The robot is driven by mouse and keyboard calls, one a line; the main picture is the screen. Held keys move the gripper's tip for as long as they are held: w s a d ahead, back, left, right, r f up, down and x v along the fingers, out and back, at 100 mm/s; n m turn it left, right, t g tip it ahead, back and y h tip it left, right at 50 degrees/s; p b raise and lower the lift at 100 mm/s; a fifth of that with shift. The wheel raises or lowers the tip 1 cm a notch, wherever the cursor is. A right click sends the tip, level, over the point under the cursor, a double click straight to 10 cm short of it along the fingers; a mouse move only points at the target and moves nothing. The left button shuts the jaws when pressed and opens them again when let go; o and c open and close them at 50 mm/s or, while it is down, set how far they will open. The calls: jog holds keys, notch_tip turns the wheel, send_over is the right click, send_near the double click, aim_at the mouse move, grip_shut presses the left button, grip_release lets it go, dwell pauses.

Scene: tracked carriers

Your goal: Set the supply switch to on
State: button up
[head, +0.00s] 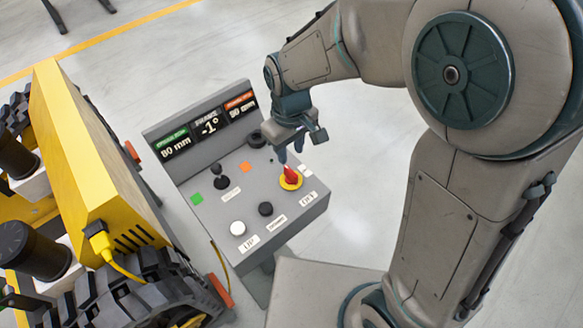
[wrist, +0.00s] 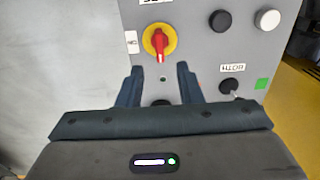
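A red rotary handle on a round yellow plate (head: 291,179) sits at the right side of the grey control box's sloping top. It also shows in the wrist view (wrist: 159,42), just ahead of the fingertips, with its red grip pointing roughly along the picture's vertical. I take it to be the supply switch; the small labels near it are too small to read surely. My gripper (head: 291,151) is above the panel close to this switch. In the wrist view its two dark fingers (wrist: 159,72) stand apart with nothing between them. I see no contact with the switch.
The grey control box (head: 297,222) carries a white button (head: 238,228), a black button (head: 265,209), a black lever (head: 220,180), a black knob (head: 257,140) and a display (head: 208,125). A yellow tracked carrier (head: 110,170) stands close on the left. Open floor lies behind.

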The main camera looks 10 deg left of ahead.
aim_at(291, 171)
notch_tip(291, 171, down, 9)
jog(key=shift+f+p, duration=0.15)
jog(key=shift+p, duration=0.2)
grip_shut()
